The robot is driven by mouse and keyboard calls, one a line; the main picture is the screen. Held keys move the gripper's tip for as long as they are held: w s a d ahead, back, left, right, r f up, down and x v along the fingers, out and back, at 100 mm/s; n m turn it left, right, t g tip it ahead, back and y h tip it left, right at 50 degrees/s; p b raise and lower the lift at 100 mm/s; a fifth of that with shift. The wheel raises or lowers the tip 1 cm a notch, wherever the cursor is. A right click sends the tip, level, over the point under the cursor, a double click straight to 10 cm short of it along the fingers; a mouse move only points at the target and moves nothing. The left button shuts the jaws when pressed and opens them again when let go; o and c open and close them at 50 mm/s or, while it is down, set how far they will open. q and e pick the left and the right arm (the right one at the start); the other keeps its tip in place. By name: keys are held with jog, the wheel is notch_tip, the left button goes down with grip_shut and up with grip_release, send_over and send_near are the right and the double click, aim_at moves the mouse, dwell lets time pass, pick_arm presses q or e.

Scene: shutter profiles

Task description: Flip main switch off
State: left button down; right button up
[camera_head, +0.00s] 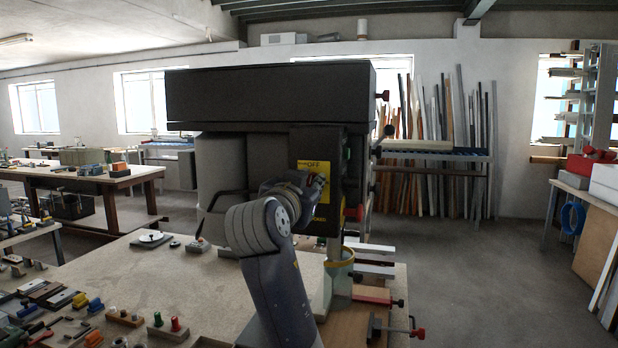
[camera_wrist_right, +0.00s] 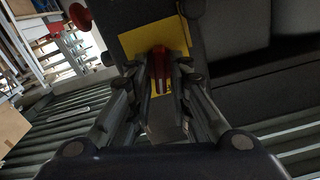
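The main switch is a red handle (camera_wrist_right: 160,68) on a yellow plate (camera_wrist_right: 155,38) in the right wrist view. In the head view the yellow plate (camera_head: 327,168), marked OFF at its top, is on the dark post of the machine; my arm hides much of it. My right gripper (camera_head: 313,187) is at the plate. In the wrist view, the right gripper (camera_wrist_right: 160,75) has its fingers drawn close on both sides of the red handle, which stands between them. The handle's exact angle is hard to tell. My left gripper is not in view.
The machine's large dark hood (camera_head: 270,95) overhangs the switch. A wooden worktop (camera_head: 180,265) with small parts lies in front. Clamps with red knobs (camera_head: 418,333) stick out at the right. Long profiles (camera_head: 440,150) stand in a rack behind. The floor at right is clear.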

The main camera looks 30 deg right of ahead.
jog(key=shift+w+d, duration=0.15)
jog(key=shift+w, duration=0.05)
grip_shut()
jog(key=shift+n+p, duration=0.4)
jog(key=shift+n, duration=1.1)
grip_release()
